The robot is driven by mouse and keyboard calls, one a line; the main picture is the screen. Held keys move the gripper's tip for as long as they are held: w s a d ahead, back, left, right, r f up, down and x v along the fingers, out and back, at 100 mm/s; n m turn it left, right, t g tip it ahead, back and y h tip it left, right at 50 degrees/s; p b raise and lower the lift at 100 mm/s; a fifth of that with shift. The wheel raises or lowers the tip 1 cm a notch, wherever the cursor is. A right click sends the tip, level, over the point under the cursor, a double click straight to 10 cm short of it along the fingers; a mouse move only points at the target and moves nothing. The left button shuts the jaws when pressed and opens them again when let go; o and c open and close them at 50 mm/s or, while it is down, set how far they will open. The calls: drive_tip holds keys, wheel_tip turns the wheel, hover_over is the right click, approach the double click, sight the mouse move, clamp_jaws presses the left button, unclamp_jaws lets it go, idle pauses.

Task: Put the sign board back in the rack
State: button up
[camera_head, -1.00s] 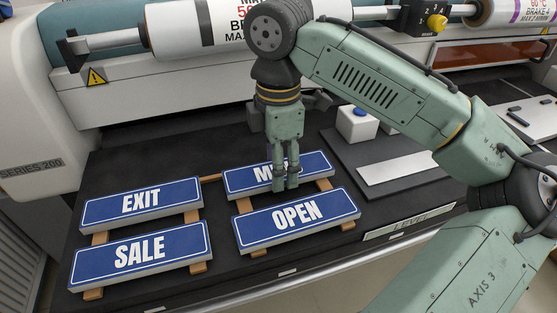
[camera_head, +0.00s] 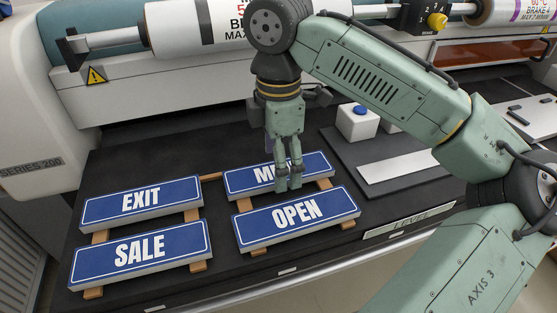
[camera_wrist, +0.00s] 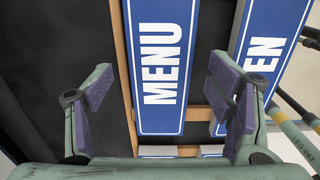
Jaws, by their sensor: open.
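The blue MENU sign board (camera_head: 240,183) lies at the back right of the wooden rack (camera_head: 211,178); its lettering is partly hidden by my gripper in the head view. My gripper (camera_head: 289,182) is open and empty over its right part. In the wrist view the MENU board (camera_wrist: 160,110) shows between the spread fingers of my gripper (camera_wrist: 160,75). The OPEN board (camera_head: 297,216) lies in front of it. The EXIT board (camera_head: 140,204) and SALE board (camera_head: 140,252) lie on the left part of the rack.
A white block with a blue top (camera_head: 357,122) and a pale flat plate (camera_head: 400,171) lie on a dark mat to the right. The large roller machine (camera_head: 110,100) stands behind. Dark bench surface left of the rack is clear.

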wheel_tip(320, 180, up, 12)
drive_tip(key=shift+f, duration=0.25)
